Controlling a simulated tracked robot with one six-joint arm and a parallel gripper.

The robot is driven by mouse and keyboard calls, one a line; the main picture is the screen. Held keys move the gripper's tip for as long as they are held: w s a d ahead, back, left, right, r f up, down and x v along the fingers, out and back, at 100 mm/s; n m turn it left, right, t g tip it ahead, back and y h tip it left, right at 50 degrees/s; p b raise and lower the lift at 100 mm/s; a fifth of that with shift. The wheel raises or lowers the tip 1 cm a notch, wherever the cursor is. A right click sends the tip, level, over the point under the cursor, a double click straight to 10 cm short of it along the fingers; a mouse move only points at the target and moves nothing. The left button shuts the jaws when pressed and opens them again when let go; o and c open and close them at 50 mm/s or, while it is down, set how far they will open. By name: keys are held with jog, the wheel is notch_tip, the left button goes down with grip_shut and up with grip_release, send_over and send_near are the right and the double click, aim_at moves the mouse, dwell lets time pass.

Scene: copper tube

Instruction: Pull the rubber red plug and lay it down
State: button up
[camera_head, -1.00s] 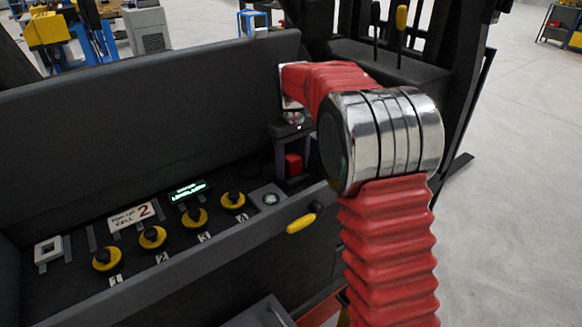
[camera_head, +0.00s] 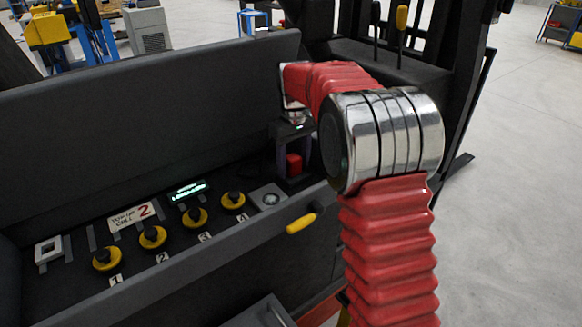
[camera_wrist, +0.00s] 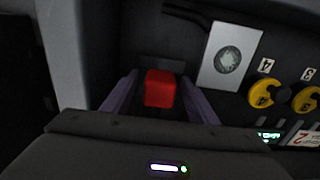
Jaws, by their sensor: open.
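The red plug (camera_head: 294,162) is a small red block at the right end of the dark console. It also shows in the wrist view (camera_wrist: 160,90), upper middle, just in front of a dark grey piece. My gripper (camera_head: 292,172) points down over it, with one finger on each side. In the wrist view my gripper (camera_wrist: 160,76) has its two purple-grey fingers apart, with dark gaps between them and the plug. The fingers appear not to touch it. The plug's lower part is hidden.
Beside the plug is a light square plate with a round centre (camera_head: 269,197). Several yellow-ringed black knobs (camera_head: 195,217) and a lit display (camera_head: 187,191) lie to its left. The console's tall back panel (camera_head: 140,95) and front wall with a yellow handle (camera_head: 301,223) flank the gripper.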

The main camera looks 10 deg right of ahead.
aim_at(294, 158)
jog(key=shift+c, duration=0.7)
grip_shut()
jog(key=shift+r, duration=0.45)
jog(key=shift+r, duration=0.35)
jog(key=shift+r, duration=0.35)
jog(key=shift+r, duration=0.7)
jog(key=shift+r, duration=0.4)
jog(key=shift+r, duration=0.3)
